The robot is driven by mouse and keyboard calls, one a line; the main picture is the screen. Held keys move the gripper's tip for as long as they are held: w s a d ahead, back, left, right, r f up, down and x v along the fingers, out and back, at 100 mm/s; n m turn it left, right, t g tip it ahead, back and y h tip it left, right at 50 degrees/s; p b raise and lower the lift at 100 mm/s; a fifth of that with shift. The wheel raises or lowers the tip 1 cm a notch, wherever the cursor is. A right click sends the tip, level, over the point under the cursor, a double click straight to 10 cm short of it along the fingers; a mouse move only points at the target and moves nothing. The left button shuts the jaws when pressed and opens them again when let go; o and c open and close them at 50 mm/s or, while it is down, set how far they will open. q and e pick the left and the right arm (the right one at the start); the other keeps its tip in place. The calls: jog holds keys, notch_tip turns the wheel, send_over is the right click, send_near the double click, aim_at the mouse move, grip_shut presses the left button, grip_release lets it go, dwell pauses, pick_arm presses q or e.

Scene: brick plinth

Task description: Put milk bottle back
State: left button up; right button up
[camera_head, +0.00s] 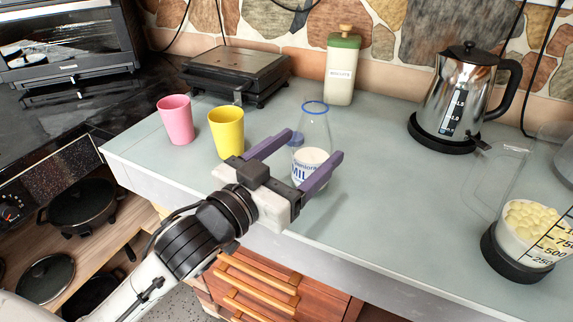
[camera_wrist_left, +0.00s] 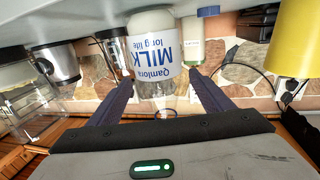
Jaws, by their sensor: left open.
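The milk bottle (camera_head: 313,124) is clear glass with a blue rim and a white label reading "MILK". It stands upright on the grey counter. My left gripper (camera_head: 311,147) is open, with its purple fingers reaching to either side of the bottle. In the left wrist view, which is upside down, the bottle (camera_wrist_left: 156,55) shows between the two finger tips (camera_wrist_left: 160,80). I cannot tell whether either finger touches it. My right gripper is not in view.
A yellow cup (camera_head: 227,133) and a pink cup (camera_head: 176,120) stand left of the bottle. A black grill (camera_head: 238,73) and a green-lidded container (camera_head: 342,72) stand behind. A steel kettle (camera_head: 462,90) and a blender jug (camera_head: 525,225) are right. The front-middle counter (camera_head: 400,215) is clear.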

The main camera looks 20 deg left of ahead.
aim_at(300, 155)
pick_arm(q)
jog(key=shift+v, duration=1.25)
jog(key=shift+s+a+r+p, duration=0.1)
jog(key=shift+s+a+p, duration=0.05)
jog(key=shift+s+p, duration=0.3)
jog(key=shift+s+a+r+p, duration=0.1)
jog(key=shift+s+p, duration=0.3)
jog(key=shift+p, duration=0.15)
jog(key=shift+s, duration=0.25)
jog(key=shift+s+a+f+p, duration=0.1)
jog(key=shift+s+p, duration=0.3)
jog(key=shift+p, duration=0.1)
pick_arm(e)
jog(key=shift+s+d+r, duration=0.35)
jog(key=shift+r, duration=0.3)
pick_arm(q)
jog(key=shift+f, duration=0.15)
